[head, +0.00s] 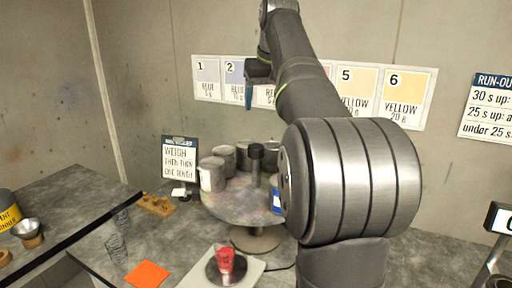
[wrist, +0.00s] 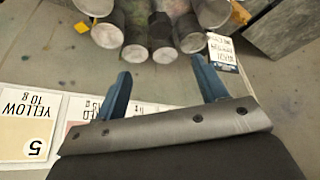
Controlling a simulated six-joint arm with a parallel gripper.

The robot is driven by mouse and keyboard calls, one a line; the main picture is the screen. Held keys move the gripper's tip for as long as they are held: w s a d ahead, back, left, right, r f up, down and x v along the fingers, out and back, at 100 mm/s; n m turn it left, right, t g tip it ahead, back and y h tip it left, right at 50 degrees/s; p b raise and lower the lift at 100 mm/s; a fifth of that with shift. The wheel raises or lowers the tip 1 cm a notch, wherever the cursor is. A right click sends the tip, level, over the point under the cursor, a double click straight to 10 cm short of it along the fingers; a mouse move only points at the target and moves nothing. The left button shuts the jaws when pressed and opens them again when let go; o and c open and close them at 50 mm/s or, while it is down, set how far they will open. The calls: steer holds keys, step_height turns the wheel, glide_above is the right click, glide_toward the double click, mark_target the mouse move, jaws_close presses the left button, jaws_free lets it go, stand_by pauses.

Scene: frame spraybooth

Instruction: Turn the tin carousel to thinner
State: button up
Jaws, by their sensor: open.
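The tin carousel (head: 232,211) is a round, paint-stained turntable on a short stand, with a dark knobbed post (head: 256,160) at its centre. Several grey tins (head: 211,174) stand around its rim, and a blue-labelled tin (head: 277,200) is partly hidden behind my arm. I cannot read which tin is thinner. In the wrist view several tins (wrist: 135,53) show at the top, beyond the fingers. My gripper (wrist: 160,85) is open and empty, its two blue fingers apart. In the head view it (head: 249,95) hangs high in front of the wall cards, above the carousel and apart from it.
A red cup (head: 225,260) stands on a scale in front of the carousel. An orange cloth (head: 148,274) lies to its left. A sign (head: 180,158) stands behind left, near a wooden block (head: 156,205). A yellow-labelled can (head: 8,213) stands at far left.

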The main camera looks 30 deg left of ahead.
mark_target(256, 146)
steer(key=x, duration=1.7)
steer(key=shift+f, duration=0.15)
steer(key=c, duration=1.4)
